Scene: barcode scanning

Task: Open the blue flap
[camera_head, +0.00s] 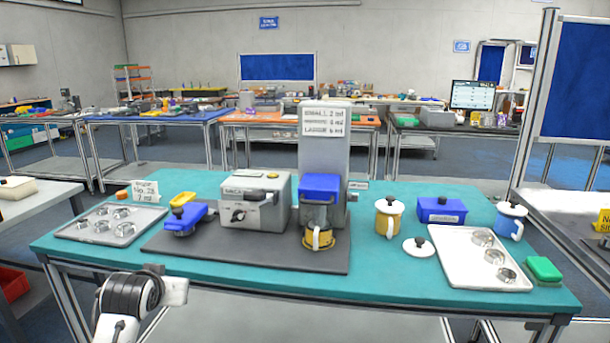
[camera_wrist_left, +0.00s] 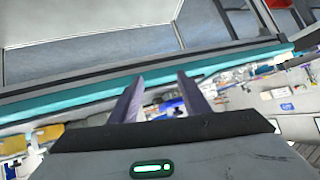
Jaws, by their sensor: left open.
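A blue flap-like cover (camera_head: 319,187) sits on the front of a tall grey machine (camera_head: 324,135), above a yellow cup with a white handle (camera_head: 318,236). The cover looks closed. My left arm comes in at the bottom left of the head view, in front of the table and well apart from the machine. My left gripper (camera_wrist_left: 160,77) shows in the wrist view with its two fingers apart and nothing between them. Its fingertips are not clear in the head view. My right gripper is not in view.
On the teal table (camera_head: 385,276) stand a grey box machine (camera_head: 253,203), a blue-and-yellow tool (camera_head: 184,217), a yellow mug (camera_head: 389,217), a blue box (camera_head: 441,210), a blue mug (camera_head: 510,221), a green sponge (camera_head: 544,269) and two trays of metal rings. The front-centre strip is clear.

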